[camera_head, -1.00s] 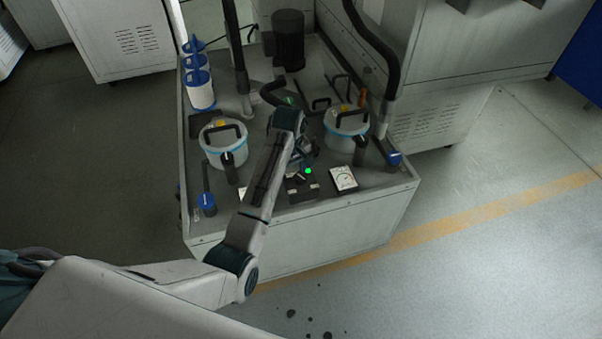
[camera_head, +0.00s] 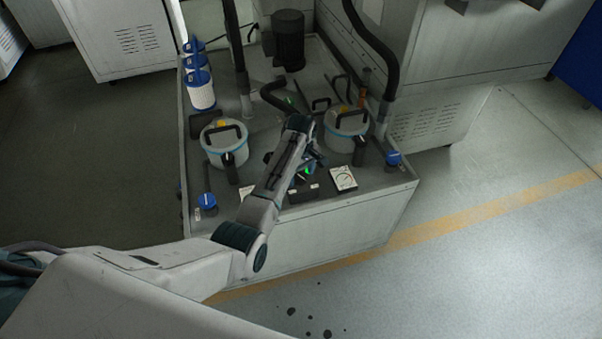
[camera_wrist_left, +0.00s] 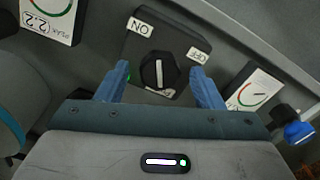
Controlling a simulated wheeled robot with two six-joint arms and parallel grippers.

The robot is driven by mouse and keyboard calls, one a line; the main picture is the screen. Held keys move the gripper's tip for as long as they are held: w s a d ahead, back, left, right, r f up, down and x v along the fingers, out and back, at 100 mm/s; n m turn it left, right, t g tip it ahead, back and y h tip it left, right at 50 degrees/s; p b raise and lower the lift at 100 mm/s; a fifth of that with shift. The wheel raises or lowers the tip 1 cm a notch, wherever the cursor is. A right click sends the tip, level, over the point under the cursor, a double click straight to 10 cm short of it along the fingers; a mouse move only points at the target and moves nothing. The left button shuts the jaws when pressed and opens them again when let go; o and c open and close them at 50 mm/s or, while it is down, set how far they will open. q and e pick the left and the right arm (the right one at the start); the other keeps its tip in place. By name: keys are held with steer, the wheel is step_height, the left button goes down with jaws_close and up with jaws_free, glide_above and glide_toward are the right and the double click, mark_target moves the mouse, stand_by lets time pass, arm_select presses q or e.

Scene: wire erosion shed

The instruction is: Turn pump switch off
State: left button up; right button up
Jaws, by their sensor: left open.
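The pump switch is a black rotary knob (camera_wrist_left: 158,74) with a white line, on a dark square box (camera_wrist_left: 146,42). Its ON label (camera_wrist_left: 140,27) reads upside down in the wrist view; its OFF label (camera_wrist_left: 198,55) is to the right. The white line stands nearly upright in that view. In the head view the dark box (camera_head: 303,193) sits at the cabinet's front, partly behind my arm. My left gripper (camera_wrist_left: 161,72) is open, with one blue finger either side of the knob; contact cannot be told. It also shows in the head view (camera_head: 309,166). My right gripper is out of view.
A white dial gauge (camera_head: 343,179) is right of the switch; another (camera_wrist_left: 50,18) shows in the wrist view. Two lidded filter pots (camera_head: 222,155) (camera_head: 345,132) and blue-capped valves (camera_head: 207,202) (camera_head: 393,158) stand on the cabinet.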

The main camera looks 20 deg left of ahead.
arm_select(q)
steer(key=shift+f, duration=0.25)
steer(key=c, duration=1)
steer(key=shift+o, duration=0.2)
